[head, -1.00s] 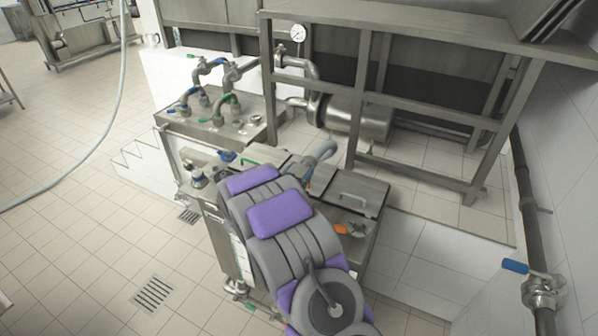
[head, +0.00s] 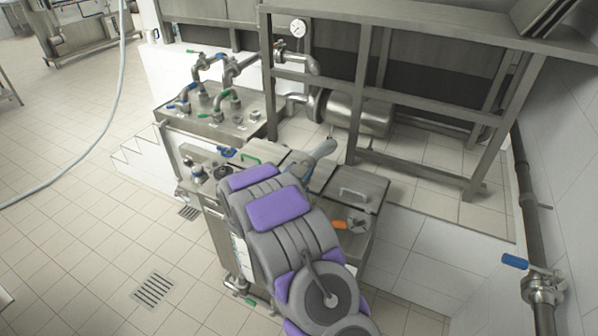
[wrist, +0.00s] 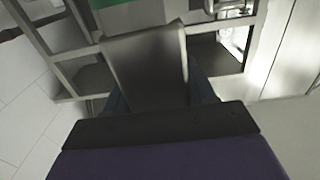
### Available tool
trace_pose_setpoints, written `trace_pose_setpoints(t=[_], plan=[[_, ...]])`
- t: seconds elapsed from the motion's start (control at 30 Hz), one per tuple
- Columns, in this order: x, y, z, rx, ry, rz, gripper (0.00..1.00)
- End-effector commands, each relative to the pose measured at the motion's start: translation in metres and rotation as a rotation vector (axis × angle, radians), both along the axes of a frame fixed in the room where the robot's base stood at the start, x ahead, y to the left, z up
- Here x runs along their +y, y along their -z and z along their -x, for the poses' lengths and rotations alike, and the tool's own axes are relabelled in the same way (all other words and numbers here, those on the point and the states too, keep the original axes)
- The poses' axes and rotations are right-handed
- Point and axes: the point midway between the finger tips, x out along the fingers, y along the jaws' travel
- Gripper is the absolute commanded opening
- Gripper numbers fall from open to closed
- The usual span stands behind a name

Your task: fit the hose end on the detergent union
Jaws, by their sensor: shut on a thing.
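In the wrist view my gripper (wrist: 157,92) is shut on a plain grey piece, seemingly the hose end (wrist: 146,62). It is blurred and fills the space between the dark jaws. I cannot tell which fitting is the detergent union. Round fittings (head: 197,172) show at the cart's left end, left of my arm. The wrist view does not show the held piece touching a union.
The steel cart (head: 352,185) has blue, green and orange handles. A raised panel (head: 240,128) with bent pipes stands behind it. A steel frame (head: 362,90) and a horizontal tank (head: 360,115) are at the back. A pale hose (head: 118,95) hangs at left. The left floor is mostly clear.

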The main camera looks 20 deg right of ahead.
Motion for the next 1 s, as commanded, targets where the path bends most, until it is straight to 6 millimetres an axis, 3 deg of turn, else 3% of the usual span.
trace_pose_setpoints(t=[0.33,0.67,1.0], plan=[[0.000,0.000,-0.001,-0.001,0.000,0.001,0.84],[0.003,0.001,0.001,0.001,0.000,0.000,0.84],[0.047,-0.001,0.033,0.002,-0.003,-0.001,0.84]])
